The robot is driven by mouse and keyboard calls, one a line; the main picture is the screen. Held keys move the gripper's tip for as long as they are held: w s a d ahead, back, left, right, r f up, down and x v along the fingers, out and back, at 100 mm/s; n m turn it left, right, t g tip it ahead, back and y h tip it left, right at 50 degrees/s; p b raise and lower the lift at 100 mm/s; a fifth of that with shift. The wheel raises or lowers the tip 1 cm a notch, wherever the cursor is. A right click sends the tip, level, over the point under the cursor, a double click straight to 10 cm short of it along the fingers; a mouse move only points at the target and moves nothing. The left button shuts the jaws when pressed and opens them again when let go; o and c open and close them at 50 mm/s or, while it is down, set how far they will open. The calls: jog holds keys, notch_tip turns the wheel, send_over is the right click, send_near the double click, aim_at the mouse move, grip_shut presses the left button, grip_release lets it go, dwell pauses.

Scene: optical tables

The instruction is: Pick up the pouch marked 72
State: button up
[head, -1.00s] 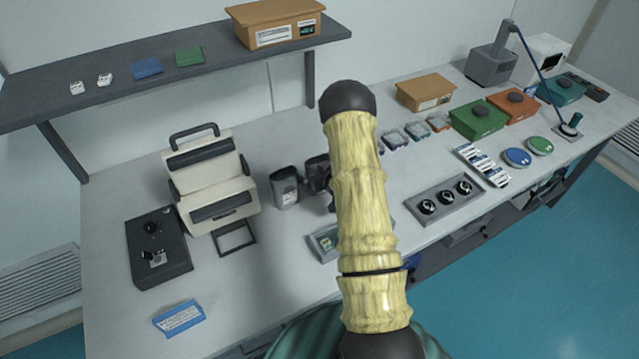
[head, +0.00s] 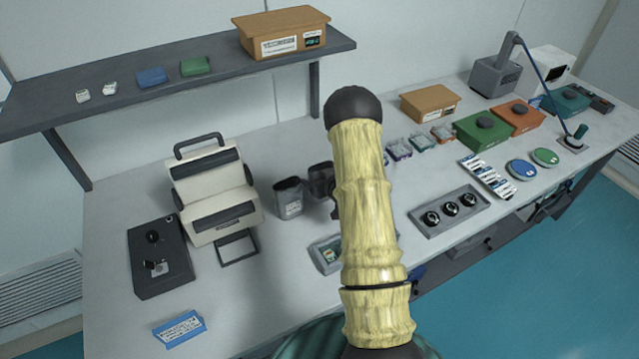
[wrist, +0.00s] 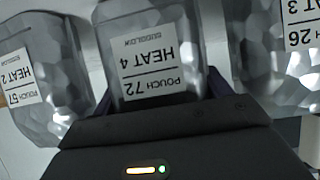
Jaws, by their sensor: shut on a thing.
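The pouch marked 72 (wrist: 150,25) is a silver-grey, faceted pouch with a white label reading HEAT 4, upside down in the wrist view. My gripper (wrist: 162,92) is shut on it, one finger on each side, the dark palm close below the label. A pouch marked 57 (wrist: 65,95) is at its left and a pouch marked 26 (wrist: 262,60) at its right, both apart from it. In the head view a grey pouch (head: 289,200) stands on the table beside a dark shape; its number is unreadable. My arm hides much there.
A cream device with a handle (head: 212,185) and a black box (head: 158,260) stand to the left on the table (head: 120,215). A shelf (head: 100,108) hangs above. A tray with black knobs (head: 449,212) lies right of my arm.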

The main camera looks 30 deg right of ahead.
notch_tip(320, 180, up, 8)
jog(key=shift+s+f+b, duration=0.1)
jog(key=shift+b, duration=0.75)
jog(key=shift+s+r, duration=0.1)
jog(key=shift+r, duration=0.4)
jog(key=shift+d, duration=0.1)
